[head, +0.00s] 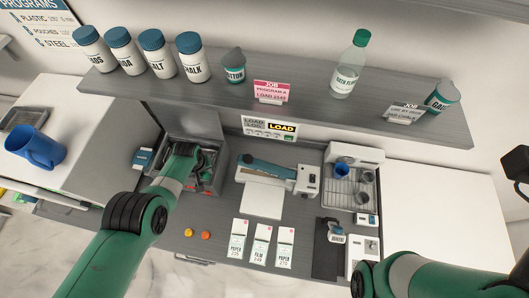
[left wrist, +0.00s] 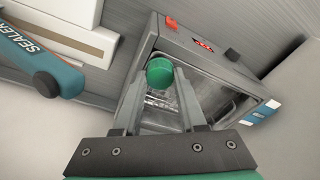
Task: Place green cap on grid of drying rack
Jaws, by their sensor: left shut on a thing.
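The green cap (left wrist: 160,71) is round and sits between the fingertips of my left gripper (left wrist: 160,78) in the left wrist view. The gripper is shut on it, over the open grey box (left wrist: 228,92). In the head view my left gripper (head: 206,158) is at the same box (head: 215,128), and I cannot make out the cap there. The drying rack (head: 341,202) is a wire grid right of centre, well to the right of the gripper. A blue cup and small dark cups stand on it.
The sealer (head: 265,168) lies between the box and the rack. Several white pouches (head: 237,240) and two small orange and red balls (head: 205,236) lie in front. A shelf (head: 300,112) with jars and a bottle (head: 349,66) overhangs the back. The white counter (head: 445,220) at right is clear.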

